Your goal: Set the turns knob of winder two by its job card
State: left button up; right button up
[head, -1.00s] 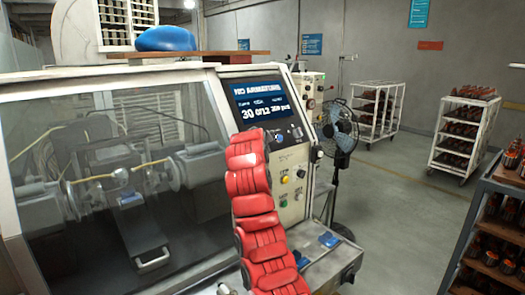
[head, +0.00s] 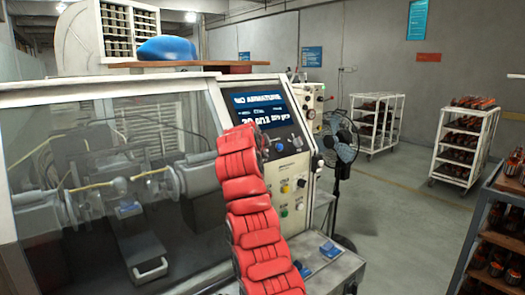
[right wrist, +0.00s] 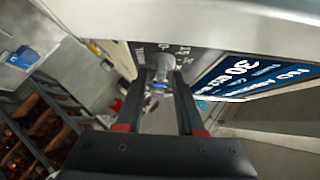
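The winder (head: 215,82) with a glass front fills the left of the head view. Its screen (head: 262,104) reads "NO ARMATURE" with a row of numbers below; it also shows in the right wrist view (right wrist: 240,76), where "30" is legible. In the right wrist view a grey knob (right wrist: 161,66) stands out from the panel beside the screen. My right gripper (right wrist: 160,78) is open, its fingers on either side of the knob's line, with visible gaps. Whether the tips reach past the knob is unclear. My left gripper is out of view.
Coloured buttons (head: 285,188) sit lower on the panel, and blue pedals or clamps (head: 329,250) lie on the ledge below. A fan (head: 340,140) stands behind the machine. Carts (head: 468,140) and a rack (head: 485,215) of parts stand right, with open floor between.

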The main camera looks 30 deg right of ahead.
jog(key=shift+o, duration=0.4)
jog(key=shift+w+a+f, duration=0.1)
jog(key=shift+w+a, duration=0.05)
jog(key=b+v, duration=0.6)
jog(key=v, duration=1.1)
jog(key=shift+a, duration=0.2)
